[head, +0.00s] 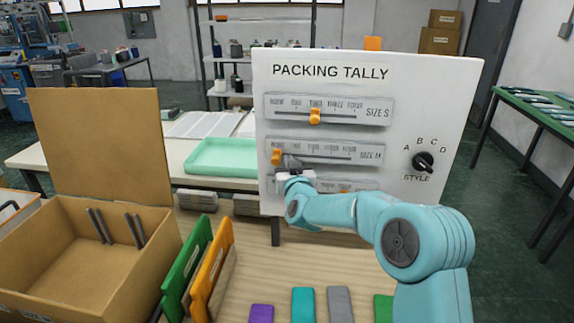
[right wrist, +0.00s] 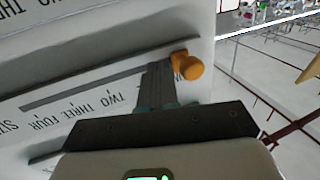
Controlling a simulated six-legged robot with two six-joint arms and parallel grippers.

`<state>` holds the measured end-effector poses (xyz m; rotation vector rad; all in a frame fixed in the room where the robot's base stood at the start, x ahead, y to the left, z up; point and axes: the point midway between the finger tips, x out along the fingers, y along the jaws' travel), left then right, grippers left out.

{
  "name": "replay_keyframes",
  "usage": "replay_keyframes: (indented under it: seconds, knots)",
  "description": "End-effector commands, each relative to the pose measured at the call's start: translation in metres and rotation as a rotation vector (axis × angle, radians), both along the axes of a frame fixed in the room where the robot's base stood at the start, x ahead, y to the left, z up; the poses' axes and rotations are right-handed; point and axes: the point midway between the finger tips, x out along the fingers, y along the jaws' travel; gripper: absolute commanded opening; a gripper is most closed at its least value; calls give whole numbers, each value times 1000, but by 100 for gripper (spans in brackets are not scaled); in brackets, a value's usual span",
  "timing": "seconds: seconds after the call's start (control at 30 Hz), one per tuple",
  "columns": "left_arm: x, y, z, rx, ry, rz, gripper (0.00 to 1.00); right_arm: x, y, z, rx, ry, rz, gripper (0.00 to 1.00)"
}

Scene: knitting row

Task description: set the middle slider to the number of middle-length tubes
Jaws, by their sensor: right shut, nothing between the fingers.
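The white PACKING TALLY board (head: 420,95) carries sliders one above another. The middle slider (head: 330,152) has its orange knob (head: 277,157) at the far left end of its scale. My right gripper (head: 291,163) is shut and empty, just right of that knob. In the right wrist view the shut fingers (right wrist: 158,75) lie beside the orange knob (right wrist: 190,67); I cannot tell whether they touch. The words two, three and four show there; the rest of that scale is hidden behind the gripper. My left gripper is out of view.
The top slider's knob (head: 315,116) stands near its third mark. My right arm covers much of the bottom slider (head: 345,186). A STYLE dial (head: 423,162) is at the right. An open cardboard box (head: 70,270) and green (head: 187,270) and orange (head: 211,270) panels stand at the left.

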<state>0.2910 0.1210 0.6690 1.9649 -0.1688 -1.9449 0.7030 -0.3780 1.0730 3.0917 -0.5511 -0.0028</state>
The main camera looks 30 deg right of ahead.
Motion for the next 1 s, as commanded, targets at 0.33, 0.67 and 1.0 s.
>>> replay_keyframes:
  seconds: [0.33, 0.67, 1.0]
  knots:
    - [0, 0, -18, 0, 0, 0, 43, -31, 25, -1, 1, -1, 1, 0]
    - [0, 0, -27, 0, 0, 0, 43, -55, 44, -1, 0, -1, 0, 0]
    - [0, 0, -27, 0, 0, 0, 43, -57, 46, 0, -1, 0, -1, 0]
